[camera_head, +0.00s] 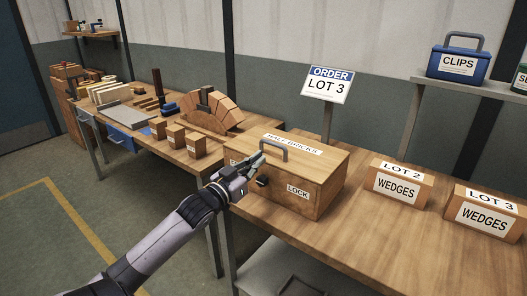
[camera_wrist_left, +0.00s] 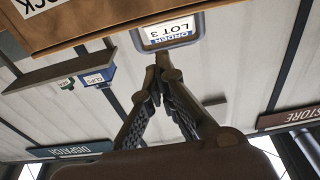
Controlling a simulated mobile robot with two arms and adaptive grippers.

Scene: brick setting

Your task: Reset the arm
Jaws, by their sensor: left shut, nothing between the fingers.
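My left gripper (camera_head: 256,165) is in front of the wooden half bricks box (camera_head: 298,191) in the head view, close to its front face and left of the black knob (camera_head: 262,181). I cannot tell whether it touches the box. Its fingers (camera_wrist_left: 160,82) meet at the tips in the left wrist view, with nothing between them. The box is closed, has a grey handle on its lid and a LOCK label on its front. In the left wrist view the box (camera_wrist_left: 90,22) shows upside down along the top. My right gripper is out of view.
An ORDER LOT 3 sign (camera_head: 327,85) stands behind the box. Wedges boxes for LOT 2 (camera_head: 399,187) and LOT 3 (camera_head: 487,215) stand to the right. A blue CLIPS case (camera_head: 458,60) is on a shelf. A brick arch (camera_head: 208,108) and small blocks (camera_head: 176,137) fill the left table.

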